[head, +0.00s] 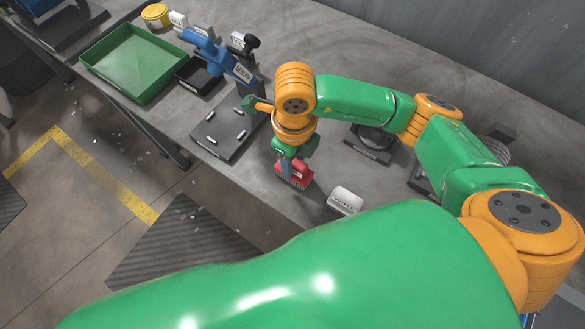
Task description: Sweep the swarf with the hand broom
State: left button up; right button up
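A red hand broom (299,176) is on or just above the grey bench, near its front edge. My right gripper (287,169) points down right at the broom and overlaps it. The wrist hides most of the fingers, so I cannot tell whether they are closed on it. Small pale pieces that look like swarf (213,140) lie on a dark plate (232,142) left of the gripper. More small bits (124,139) are scattered on the floor in front of the bench. My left gripper is out of view.
A blue and black clamp-like device (215,54) stands behind the plate, beside a small black tray (197,77). A green tray (137,62) and a yellow tin (156,15) are at the far left. A white block (345,201) lies right of the broom.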

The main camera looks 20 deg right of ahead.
grip_shut()
notch_tip(320, 180, up, 6)
jog(key=p, duration=0.4)
dwell(0.3)
